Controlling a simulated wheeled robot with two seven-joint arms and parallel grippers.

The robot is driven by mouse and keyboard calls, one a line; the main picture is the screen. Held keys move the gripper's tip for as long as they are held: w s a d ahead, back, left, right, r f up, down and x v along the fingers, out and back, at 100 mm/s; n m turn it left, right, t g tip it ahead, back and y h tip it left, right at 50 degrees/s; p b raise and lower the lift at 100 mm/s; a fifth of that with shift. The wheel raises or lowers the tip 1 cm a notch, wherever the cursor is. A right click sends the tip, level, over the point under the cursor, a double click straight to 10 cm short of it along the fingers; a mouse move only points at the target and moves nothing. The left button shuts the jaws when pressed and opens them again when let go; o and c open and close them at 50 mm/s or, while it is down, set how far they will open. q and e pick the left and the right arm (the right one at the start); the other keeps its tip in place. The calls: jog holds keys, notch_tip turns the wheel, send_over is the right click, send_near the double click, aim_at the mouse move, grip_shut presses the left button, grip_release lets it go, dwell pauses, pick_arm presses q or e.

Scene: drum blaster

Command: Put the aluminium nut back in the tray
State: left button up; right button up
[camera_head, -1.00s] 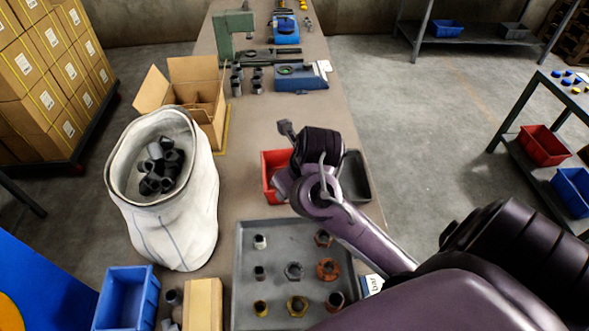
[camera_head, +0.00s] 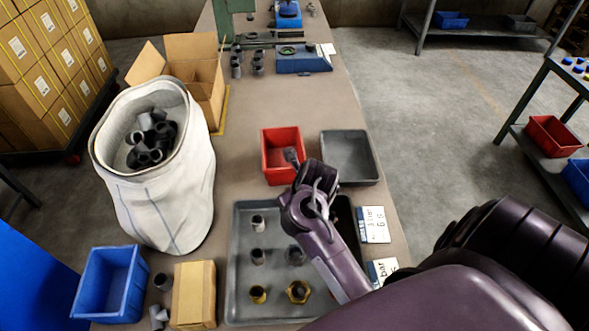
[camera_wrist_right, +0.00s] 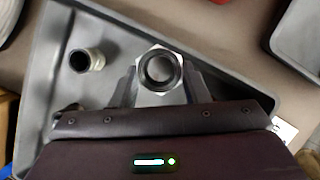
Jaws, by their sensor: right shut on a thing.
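The aluminium nut (camera_wrist_right: 159,52), a bright hexagonal ring, sits between the fingers of my right gripper (camera_wrist_right: 159,88) in the right wrist view. The gripper is shut on it, over the grey tray (camera_wrist_right: 112,28), to the right of a small light-ended fitting (camera_wrist_right: 88,60). I cannot tell whether the nut touches the tray floor. In the head view, my right arm hides the held nut and part of the tray (camera_head: 238,280). My left gripper is not in view.
In the tray stand a grey nut (camera_head: 295,256), a brass nut (camera_head: 298,292) and several fittings on the left. A red bin (camera_head: 281,140) and a grey bin (camera_head: 348,158) stand beyond it. A white sack (camera_head: 160,215) and a blue bin (camera_head: 108,285) are at left.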

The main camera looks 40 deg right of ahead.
jog(key=shift+f+b, duration=0.35)
jog(key=shift+f, duration=0.9)
jog(key=shift+f, duration=0.15)
jog(key=o, duration=1)
